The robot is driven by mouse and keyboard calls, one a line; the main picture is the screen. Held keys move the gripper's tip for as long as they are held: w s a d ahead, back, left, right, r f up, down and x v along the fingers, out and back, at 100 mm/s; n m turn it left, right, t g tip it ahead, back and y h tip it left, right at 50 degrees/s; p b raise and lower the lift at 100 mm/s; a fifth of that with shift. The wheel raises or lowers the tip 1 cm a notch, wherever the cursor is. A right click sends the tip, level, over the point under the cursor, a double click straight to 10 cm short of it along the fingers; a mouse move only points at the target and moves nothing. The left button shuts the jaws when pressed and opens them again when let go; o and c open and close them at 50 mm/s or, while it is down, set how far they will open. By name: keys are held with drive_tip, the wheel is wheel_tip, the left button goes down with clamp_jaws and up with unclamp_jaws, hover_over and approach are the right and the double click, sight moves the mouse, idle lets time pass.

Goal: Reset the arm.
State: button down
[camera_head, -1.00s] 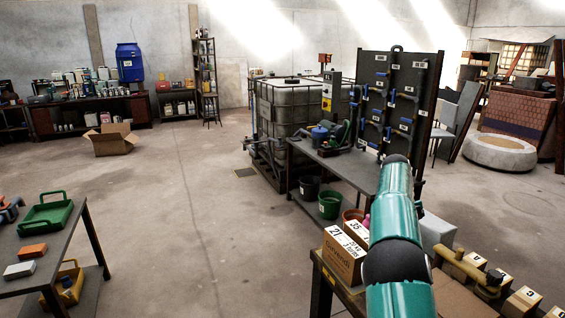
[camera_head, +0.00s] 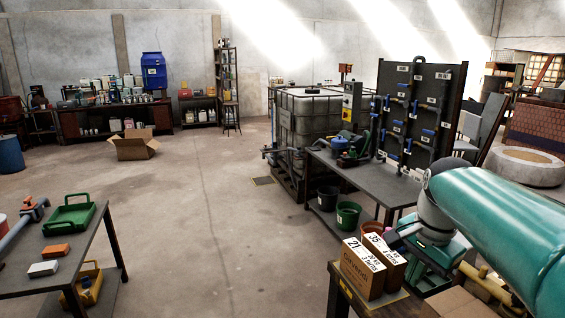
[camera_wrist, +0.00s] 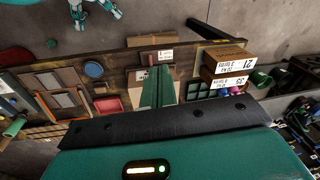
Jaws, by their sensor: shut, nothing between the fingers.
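My gripper (camera_wrist: 158,88) shows in the wrist view as two teal fingers pressed together, with nothing between them. It points down over a bench (camera_wrist: 200,48) with boxes and trays, and the height of the gap cannot be told. In the head view my teal arm fills the lower right, bent at a grey joint above the right bench. The gripper's fingertips cannot be made out there.
Two cartons (camera_head: 372,266) marked 21 and 35 stand on the right bench, close to my arm. A pipe board (camera_head: 418,115) and a caged vat (camera_head: 309,125) stand beyond. A left table holds a green tray (camera_head: 69,218). The middle floor is clear.

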drive_tip(key=s+a+f+n+t, duration=0.2)
drive_tip(key=s+a+f+n, duration=0.1)
drive_tip(key=s+n, duration=0.3)
drive_tip(key=s+a+f+n+t, duration=0.1)
drive_tip(key=s+a+f+n, duration=0.2)
drive_tip(key=s+a+n, duration=0.3)
drive_tip(key=shift+s+a+t, duration=0.2)
drive_tip(key=shift+s+t, duration=0.2)
drive_tip(key=shift+s, duration=0.7)
